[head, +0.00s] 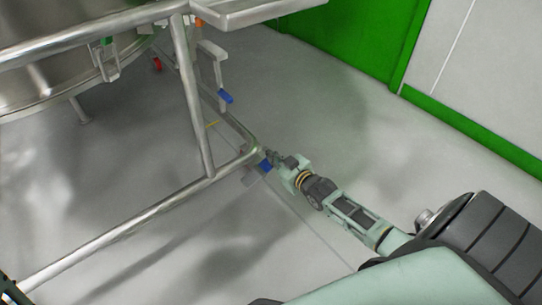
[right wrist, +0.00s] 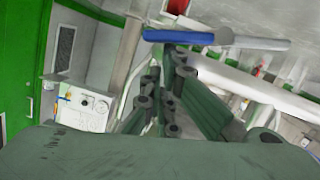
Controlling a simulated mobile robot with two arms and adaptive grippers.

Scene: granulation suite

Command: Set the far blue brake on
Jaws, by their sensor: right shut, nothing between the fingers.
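Two blue brake pedals show in the head view. The farther blue pedal (head: 225,96) is by the far leg of the steel frame. The nearer blue pedal (head: 265,166) is low at the frame's near corner. My right gripper (head: 270,156) is shut and empty, low beside the nearer pedal; I cannot tell whether they touch. In the right wrist view a blue pedal (right wrist: 178,36) lies across the picture just beyond the fingertips (right wrist: 166,75). Which of the two it is, I cannot tell. The pedals' exact tilt is unclear. My left gripper is not in view.
The steel frame (head: 190,90) with its tubular rails carries a large round vessel (head: 60,65) at the left. A red part (head: 157,64) shows beneath it. A green door (head: 350,35) and wall stand behind. The grey floor at the right is clear.

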